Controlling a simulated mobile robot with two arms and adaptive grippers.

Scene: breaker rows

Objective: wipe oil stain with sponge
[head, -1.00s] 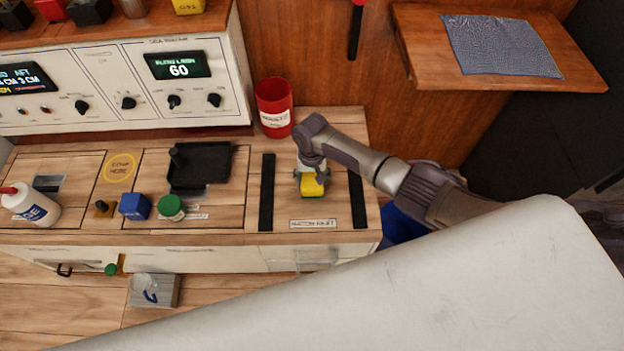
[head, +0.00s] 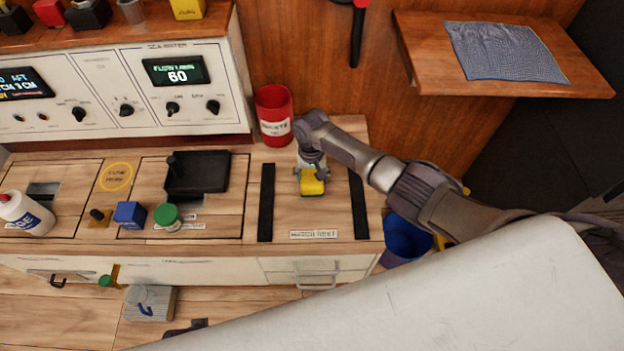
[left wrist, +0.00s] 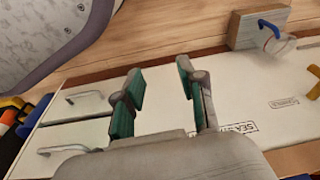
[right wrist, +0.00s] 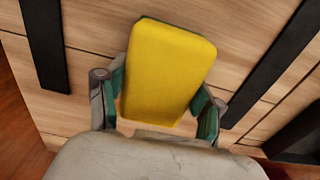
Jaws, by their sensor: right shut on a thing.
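The yellow sponge (head: 312,186) has a green underside edge. It is over the wooden counter between two black strips, behind the white label. My right gripper (head: 312,172) is shut on it; the right wrist view shows the sponge (right wrist: 168,70) between both fingers (right wrist: 160,112). I cannot tell whether the sponge touches the wood. My left gripper (left wrist: 165,95) is open and empty in the left wrist view, above a white drawer front. I cannot make out an oil stain; the surface under the sponge is hidden.
A red can (head: 273,128) stands close behind my right gripper. A blue bucket (head: 406,238) is right of the counter. A black tray (head: 197,172), green-lidded jar (head: 167,216), blue block (head: 130,214) and white bottle (head: 27,214) are on the left. A cloth (head: 505,52) lies on the shelf.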

